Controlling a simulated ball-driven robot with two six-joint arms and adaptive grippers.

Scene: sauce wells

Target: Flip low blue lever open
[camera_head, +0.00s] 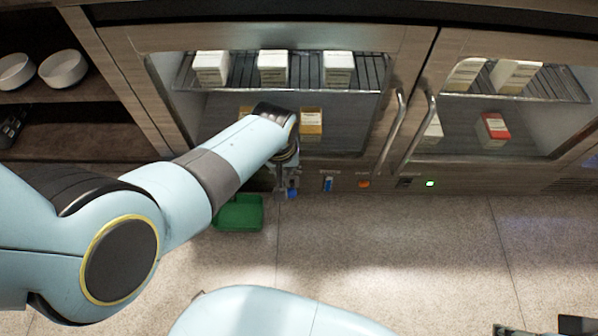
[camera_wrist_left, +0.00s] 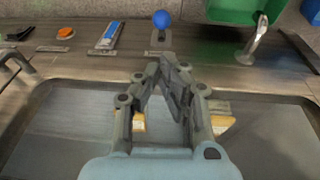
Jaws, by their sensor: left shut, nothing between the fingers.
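The blue lever shows as a round blue knob (camera_wrist_left: 161,19) on a short metal stem and plate at the top of the left wrist view. In the head view its knob (camera_head: 292,193) is small, low on the cabinet front. My left gripper (camera_head: 281,187) is beside it in the head view, partly hidden by my wrist. In the left wrist view the fingertips (camera_wrist_left: 170,62) are together and empty, short of the knob; I see no clear contact. Dark parts (camera_head: 545,329) at the bottom right of the head view may be my right gripper, mostly cut off.
A blue switch (camera_head: 328,184) and an orange button (camera_head: 364,184) sit along the same panel. A green bin (camera_head: 240,213) is below and left of the knob. A metal tap-like spout (camera_wrist_left: 254,42) is near it in the wrist view. Glass doors with handles (camera_head: 393,132) are above.

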